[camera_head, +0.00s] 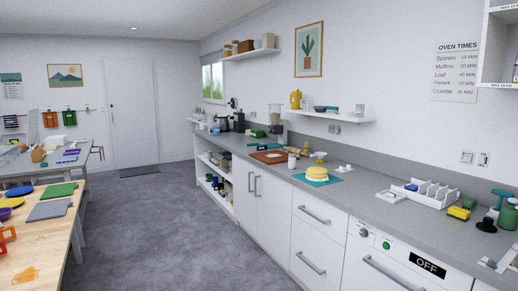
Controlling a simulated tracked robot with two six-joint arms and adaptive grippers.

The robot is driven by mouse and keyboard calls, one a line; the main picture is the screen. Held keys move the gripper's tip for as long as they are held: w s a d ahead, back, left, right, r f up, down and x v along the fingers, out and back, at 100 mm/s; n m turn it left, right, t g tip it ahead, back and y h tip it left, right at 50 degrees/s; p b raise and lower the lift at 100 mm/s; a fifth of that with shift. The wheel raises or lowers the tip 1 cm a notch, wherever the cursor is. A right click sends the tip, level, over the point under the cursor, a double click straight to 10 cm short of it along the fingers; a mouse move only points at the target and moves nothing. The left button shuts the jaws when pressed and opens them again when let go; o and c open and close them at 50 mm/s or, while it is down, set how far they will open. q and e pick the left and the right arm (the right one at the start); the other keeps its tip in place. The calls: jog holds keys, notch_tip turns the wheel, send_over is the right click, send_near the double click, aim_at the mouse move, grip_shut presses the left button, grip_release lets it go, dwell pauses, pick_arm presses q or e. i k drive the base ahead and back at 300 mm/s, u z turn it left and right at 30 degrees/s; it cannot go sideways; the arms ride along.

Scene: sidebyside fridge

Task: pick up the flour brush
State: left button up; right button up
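I cannot pick out the flour brush for certain; the objects on the counter are small at this distance. The long grey counter (365,204) runs along the right wall and bears several small things. A brown-red board (268,157) with items by it lies in its middle stretch. A white divided tray (425,195) holding small items lies nearer to me, with a yellow object (459,213) and a green object (469,202) to its right. Neither of my grippers is in view.
A yellow round item (316,172) sits on a teal mat on the counter. White cabinets with handles (312,215) stand below. A wooden table (40,250) with coloured boards is at left. Grey carpet floor (170,230) is clear between them.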

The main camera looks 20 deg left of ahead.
aim_at(263, 147)
jog(key=z, duration=1.55)
jog(key=i, duration=0.1)
jog(key=u, duration=2.7)
jog(key=i, duration=6.4)
jog(key=z, duration=0.05)
